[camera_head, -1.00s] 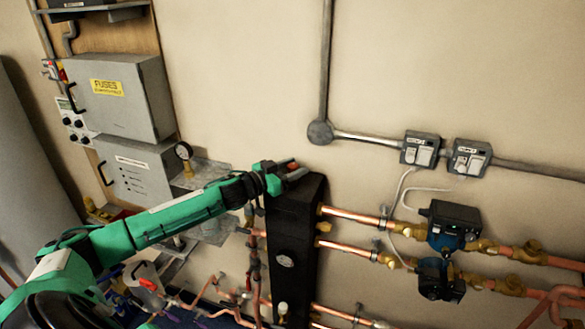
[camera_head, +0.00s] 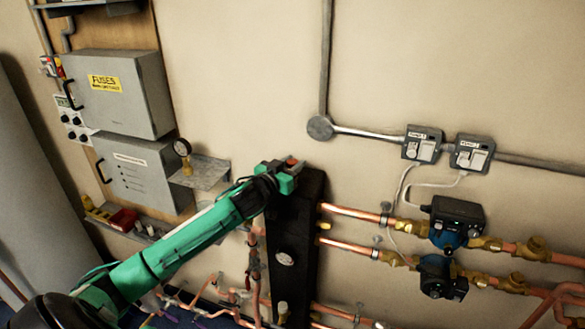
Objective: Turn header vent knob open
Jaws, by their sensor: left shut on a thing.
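The header (camera_head: 289,230) is a tall black upright block against the wall, with copper pipes leaving its right side. My left arm reaches in from the lower left, and its green and black gripper (camera_head: 287,171) is at the top of the header. The gripper is shut on the header vent knob (camera_head: 292,161), of which only a small reddish part shows between the fingers. The rest of the knob is hidden by the gripper. My right gripper is not in view.
A gauge (camera_head: 182,147) stands on a small metal shelf (camera_head: 205,170) left of the header. Grey fuse boxes (camera_head: 122,92) hang at the upper left. Pumps (camera_head: 452,221) and pipes fill the right. The wall above the header is clear.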

